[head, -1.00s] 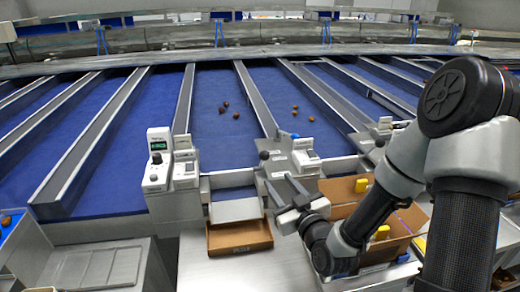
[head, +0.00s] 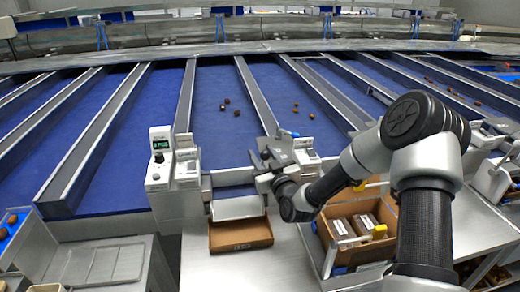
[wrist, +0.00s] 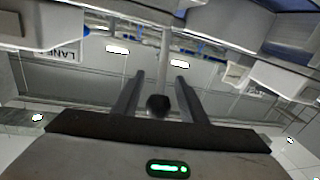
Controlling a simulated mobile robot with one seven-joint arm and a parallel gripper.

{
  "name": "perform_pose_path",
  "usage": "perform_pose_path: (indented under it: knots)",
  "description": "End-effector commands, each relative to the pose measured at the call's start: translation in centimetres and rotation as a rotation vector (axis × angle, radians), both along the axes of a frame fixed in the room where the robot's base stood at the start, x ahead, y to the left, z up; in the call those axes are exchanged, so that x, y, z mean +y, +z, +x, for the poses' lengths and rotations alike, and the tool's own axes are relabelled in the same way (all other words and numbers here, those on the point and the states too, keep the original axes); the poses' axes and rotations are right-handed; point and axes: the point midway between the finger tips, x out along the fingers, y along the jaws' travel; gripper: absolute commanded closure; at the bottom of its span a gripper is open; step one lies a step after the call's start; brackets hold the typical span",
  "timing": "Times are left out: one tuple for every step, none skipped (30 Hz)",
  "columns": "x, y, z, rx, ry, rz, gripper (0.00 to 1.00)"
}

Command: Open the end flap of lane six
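My gripper (head: 262,164) is at the end of a blue lane (head: 222,140) in the head view, beside the small machine on its right divider. In the wrist view my gripper (wrist: 160,92) has its two fingers apart. A round black knob (wrist: 158,105) shows between them, with a gap on each side; I cannot tell how deep it sits. The grey end flap (head: 232,177) looks closed across the lane's lower end. A sign reading "LANE" (wrist: 68,53) is cut off, so its number cannot be read.
An open cardboard box (head: 240,236) stands below a grey chute (head: 237,208). A larger carton (head: 345,212) with packs inside stands under my arm. A white control unit (head: 160,160) stands left of the lane. Several dates (head: 225,105) lie on the lane.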

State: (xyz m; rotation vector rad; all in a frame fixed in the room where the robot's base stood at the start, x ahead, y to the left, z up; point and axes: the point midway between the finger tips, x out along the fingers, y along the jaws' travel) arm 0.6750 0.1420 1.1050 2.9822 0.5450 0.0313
Motion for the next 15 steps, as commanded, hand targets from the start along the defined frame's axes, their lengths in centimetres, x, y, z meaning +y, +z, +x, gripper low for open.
perform_pose_path:
  knots:
    - [0.3,0.1,0.6,-0.001,0.0,0.0,0.61]
    - [0.4,0.0,0.9,0.0,0.001,0.0,0.61]
    - [0.5,0.0,1.3,0.0,0.0,0.0,0.61]
    - [0.6,0.0,1.5,0.0,0.001,0.0,0.61]
    - [0.7,0.0,1.6,0.0,0.001,-0.001,0.61]
    - [0.7,0.0,1.8,0.0,0.001,-0.001,0.61]
    - [0.7,0.0,1.9,0.0,0.001,-0.001,0.61]
    - [0.8,0.0,2.0,0.0,0.001,-0.001,0.61]
    - [0.8,0.0,2.0,0.001,0.001,-0.001,0.61]
    - [0.8,0.0,2.0,0.001,0.001,-0.001,0.61]
    - [0.8,0.0,2.0,0.001,0.001,-0.001,0.61]
    - [0.8,0.0,2.0,0.001,0.001,-0.001,0.61]
    - [0.8,0.0,2.0,0.001,0.001,-0.001,0.61]
    - [0.8,0.0,2.0,0.001,0.001,-0.001,0.61]
    - [0.8,0.0,2.0,0.001,0.001,-0.001,0.61]
